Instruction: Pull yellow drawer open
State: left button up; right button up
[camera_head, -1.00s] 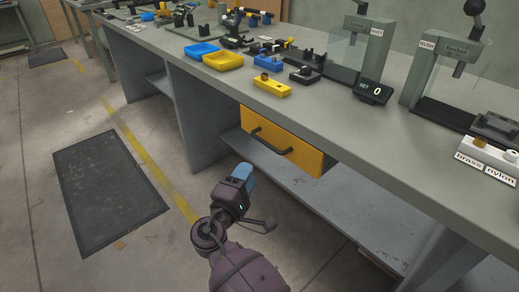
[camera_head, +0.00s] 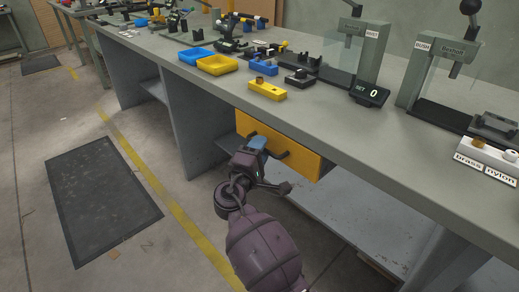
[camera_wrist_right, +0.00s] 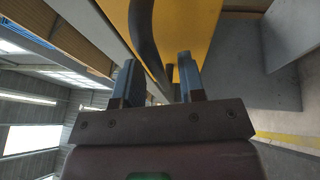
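The yellow drawer (camera_head: 303,154) hangs under the workbench top, and its front looks flush with the bench. Its dark bar handle (camera_head: 281,154) is partly hidden behind my right gripper (camera_head: 258,143), which is right at the drawer front. In the right wrist view, the drawer front (camera_wrist_right: 198,25) fills the top middle. The curved handle (camera_wrist_right: 146,38) runs down toward the space between the two parted blue fingers of my right gripper (camera_wrist_right: 160,78). I cannot tell whether a finger touches the handle. My left gripper is out of view.
The grey workbench (camera_head: 330,127) carries a blue tray (camera_head: 198,53), a yellow tray (camera_head: 217,65), a yellow block (camera_head: 267,89), presses and a small display (camera_head: 369,94). A lower shelf (camera_head: 345,218) lies below the drawer. The floor in front is clear, with a dark mat (camera_head: 102,196).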

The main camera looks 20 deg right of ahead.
jog(key=shift+c, duration=0.3)
grip_shut()
jog(key=shift+a, duration=0.1)
